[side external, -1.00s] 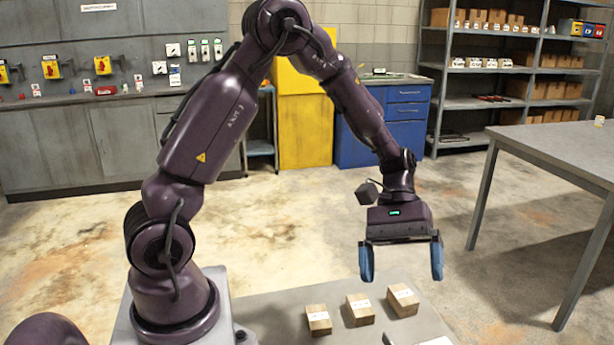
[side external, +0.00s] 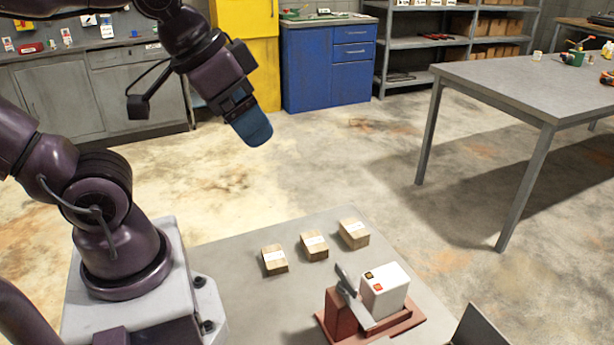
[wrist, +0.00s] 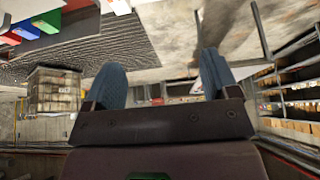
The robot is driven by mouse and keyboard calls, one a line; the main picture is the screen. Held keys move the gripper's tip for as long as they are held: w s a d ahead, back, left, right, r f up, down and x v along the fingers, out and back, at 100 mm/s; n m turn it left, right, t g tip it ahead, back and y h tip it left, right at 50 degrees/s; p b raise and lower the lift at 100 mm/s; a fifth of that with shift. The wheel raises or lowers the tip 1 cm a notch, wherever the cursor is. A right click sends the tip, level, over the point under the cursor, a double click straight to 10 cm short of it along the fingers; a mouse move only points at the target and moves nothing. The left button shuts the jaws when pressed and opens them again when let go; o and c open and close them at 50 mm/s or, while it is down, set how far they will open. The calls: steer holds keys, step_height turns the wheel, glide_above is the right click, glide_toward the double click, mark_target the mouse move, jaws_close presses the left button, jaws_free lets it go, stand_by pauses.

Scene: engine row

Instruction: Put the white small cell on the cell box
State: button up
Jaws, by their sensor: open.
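I cannot pick out which thing is the cell box. My gripper (side external: 252,130) is open and empty, high above the floor behind the work table, tilted and well away from the white block. In the wrist view my gripper's two blue fingers (wrist: 162,80) are spread apart, with none of the task's objects clearly visible.
Three small tan boxes with white labels (side external: 314,246) stand in a row on the grey work table (side external: 225,262). A dark panel (side external: 480,328) shows at the lower right. A larger grey table (side external: 500,88) stands at the right. The table's left part is clear.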

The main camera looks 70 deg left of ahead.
stand_by(0.3)
steer(key=w+d+f+n+g+h, duration=0.2)
steer(key=w+f+n+g+h, duration=0.65)
steer(key=w+f, duration=0.35)
steer(key=n+t+h, duration=0.3)
steer(key=n+h, duration=0.7)
glide_toward(393, 293)
steer(key=shift+m+y, duration=0.25)
steer(key=d, duration=0.9)
steer(key=shift+r, duration=0.2)
steer(key=shift+c, duration=0.5)
